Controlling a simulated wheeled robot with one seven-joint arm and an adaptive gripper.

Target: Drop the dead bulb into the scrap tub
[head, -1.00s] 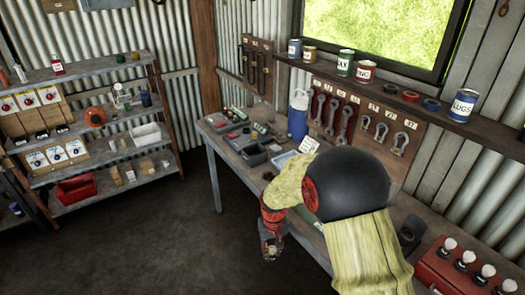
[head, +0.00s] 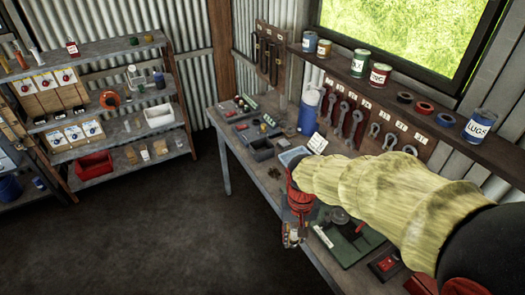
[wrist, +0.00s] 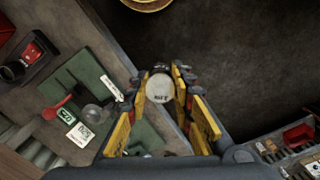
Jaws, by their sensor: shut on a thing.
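My gripper (wrist: 160,90) has its yellow-padded fingers closed around a pale, round-ended bulb (wrist: 160,87), which shows between the fingertips in the wrist view. No tub is clearly labelled as scrap. A blue bucket (head: 9,188) stands at the far left of the head view. A round yellowish rim (wrist: 148,4) is cut off by the top of the wrist view; I cannot tell what it belongs to.
Shelves (head: 128,130) at the left hold a red bin (head: 94,165) and a white bin (head: 159,115). The dark floor (head: 170,235) between is clear.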

